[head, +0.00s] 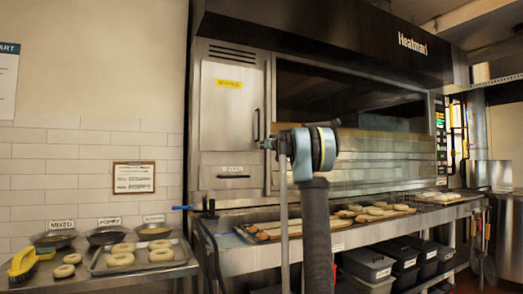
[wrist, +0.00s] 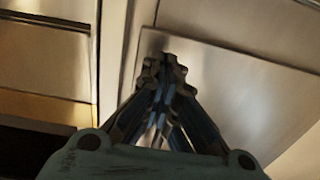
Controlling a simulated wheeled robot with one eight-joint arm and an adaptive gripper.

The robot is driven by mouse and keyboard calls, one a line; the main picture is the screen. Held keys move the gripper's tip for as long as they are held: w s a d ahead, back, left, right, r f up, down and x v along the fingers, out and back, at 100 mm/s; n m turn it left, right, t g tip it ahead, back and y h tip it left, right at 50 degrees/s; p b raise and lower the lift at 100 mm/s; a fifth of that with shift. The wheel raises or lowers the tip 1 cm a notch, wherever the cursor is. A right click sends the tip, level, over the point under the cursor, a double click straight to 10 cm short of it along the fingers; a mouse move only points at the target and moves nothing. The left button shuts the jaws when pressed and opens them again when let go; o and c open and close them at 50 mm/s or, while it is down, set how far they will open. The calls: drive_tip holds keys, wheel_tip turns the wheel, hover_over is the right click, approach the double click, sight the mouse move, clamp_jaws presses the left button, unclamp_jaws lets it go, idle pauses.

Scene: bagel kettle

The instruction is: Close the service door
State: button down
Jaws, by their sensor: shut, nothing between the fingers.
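The service door (head: 226,112) is a flat metal panel at the left of the big oven, with a yellow label near its top and an upright dark handle at its right edge. It looks nearly flush with the oven front; I cannot tell whether a gap remains. My gripper (head: 264,144) is in front of the door's right edge, near the lower end of the handle. In the wrist view my gripper (wrist: 163,85) is shut and empty, its fingertips over a smooth metal panel (wrist: 230,105). I cannot tell whether they touch it.
A metal counter with bagel trays (head: 285,229) runs below the oven, with black bins (head: 368,264) underneath. At the left a lower table holds bowls (head: 106,235) and a tray of bagels (head: 140,258). Utensils (head: 482,240) hang at the right. Tiled wall lies left of the oven.

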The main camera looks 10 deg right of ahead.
drive_tip(key=v, duration=1.1)
